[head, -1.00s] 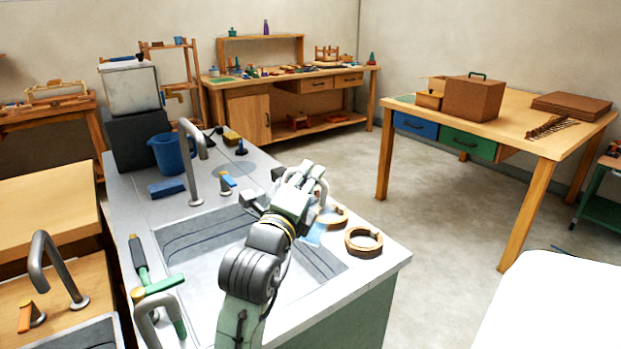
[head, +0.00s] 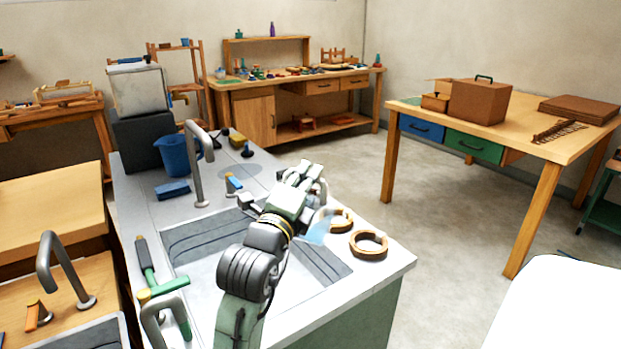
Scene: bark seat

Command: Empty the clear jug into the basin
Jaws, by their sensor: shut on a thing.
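My gripper (head: 316,196) is at the right end of the sink basin, seen mostly from behind. It is shut on the clear jug (head: 321,228), of which only a pale bluish, see-through part shows just below and right of the fingers. The rest of the jug is hidden by my gripper, so I cannot tell its tilt or what is in it. The basin (head: 207,241) is a grey sink set into the counter. My arm crosses in front of it and hides its middle.
Two wooden rings (head: 369,244) lie on the counter right of the basin. A grey faucet (head: 197,165) rises behind it. A blue jug (head: 178,155) and a blue block (head: 172,189) stand farther back. A green-handled tool (head: 164,289) lies at the left edge.

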